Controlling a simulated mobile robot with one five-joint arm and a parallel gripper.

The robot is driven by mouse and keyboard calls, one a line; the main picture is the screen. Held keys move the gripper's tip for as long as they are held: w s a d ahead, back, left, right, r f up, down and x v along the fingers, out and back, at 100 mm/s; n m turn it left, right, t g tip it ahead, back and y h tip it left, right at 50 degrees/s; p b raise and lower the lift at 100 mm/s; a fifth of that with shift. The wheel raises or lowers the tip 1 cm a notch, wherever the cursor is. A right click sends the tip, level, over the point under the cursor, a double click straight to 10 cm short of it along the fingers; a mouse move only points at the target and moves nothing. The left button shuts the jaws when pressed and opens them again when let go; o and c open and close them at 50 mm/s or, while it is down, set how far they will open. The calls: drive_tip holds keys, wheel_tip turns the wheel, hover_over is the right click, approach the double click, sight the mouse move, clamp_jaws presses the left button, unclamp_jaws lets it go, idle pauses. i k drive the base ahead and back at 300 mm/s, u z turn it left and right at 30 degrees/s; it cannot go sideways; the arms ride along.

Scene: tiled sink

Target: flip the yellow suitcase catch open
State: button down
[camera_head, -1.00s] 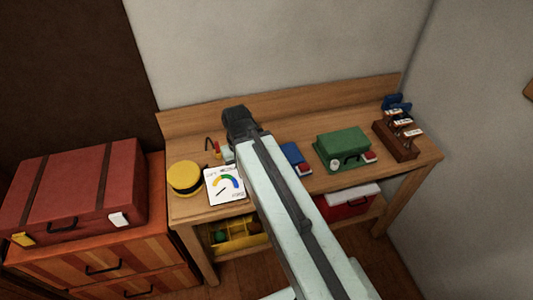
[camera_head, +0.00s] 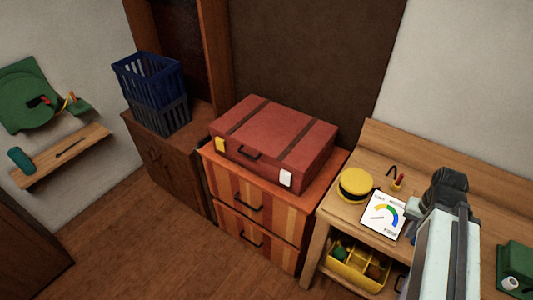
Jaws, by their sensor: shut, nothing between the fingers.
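The red suitcase (camera_head: 273,142) lies flat on top of the striped wooden drawer cabinet (camera_head: 262,204), with a black handle on its front face. The yellow catch (camera_head: 220,144) is at the left end of that front face. A white catch (camera_head: 286,179) is at the right end. My gripper (camera_head: 447,184) is shut and empty above the workbench, well to the right of the suitcase and apart from it. The fingertips are small and dark in this view.
The workbench (camera_head: 374,162) holds a yellow round tin (camera_head: 355,184), a white dial card (camera_head: 383,214) and a green box (camera_head: 515,269). A yellow divided tray (camera_head: 357,268) sits below. Blue crates (camera_head: 150,82) stand left of the suitcase. Open floor (camera_head: 140,235) lies before the cabinets.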

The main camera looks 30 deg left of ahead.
sight(220, 145)
drive_tip(key=u, duration=0.05)
drive_tip(key=k, duration=1.3)
drive_tip(key=z, duration=0.65)
drive_tip(key=i, duration=1.3)
drive_tip(key=u, duration=2.45)
drive_tip(key=i, duration=0.5)
drive_tip(key=u, duration=0.05)
